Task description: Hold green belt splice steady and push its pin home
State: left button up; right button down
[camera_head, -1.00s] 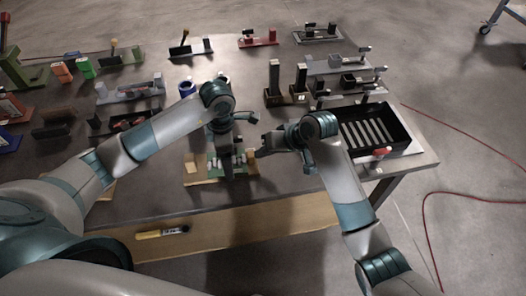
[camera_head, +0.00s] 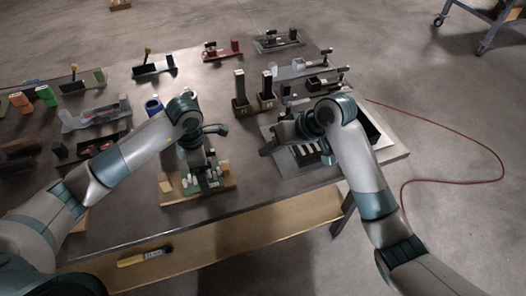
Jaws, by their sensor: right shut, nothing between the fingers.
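The green belt splice (camera_head: 213,184) sits on a light wooden base near the front edge of the table, with small pale blocks around it. My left gripper (camera_head: 204,186) points down over the splice and its fingers reach it. The hand covers part of the splice, and I cannot tell whether those fingers are open or shut. The pin cannot be made out at this size. My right gripper (camera_head: 268,147) is shut and empty, to the right of the splice and apart from it, near the black slotted tray.
The black slotted tray (camera_head: 287,167) lies under my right arm. Two upright dark posts (camera_head: 240,88) stand behind, with a blue ring-shaped part (camera_head: 153,107) further left. A yellow marker (camera_head: 145,257) lies on the front ledge. Bare table lies between splice and tray.

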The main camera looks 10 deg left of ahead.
dwell(0.3)
pick_arm(q)
jog(key=o, duration=1.5)
jog(key=shift+o, duration=0.2)
jog(key=shift+r, duration=0.1)
notch_tip(320, 180, up, 12)
jog(key=shift+s, duration=0.1)
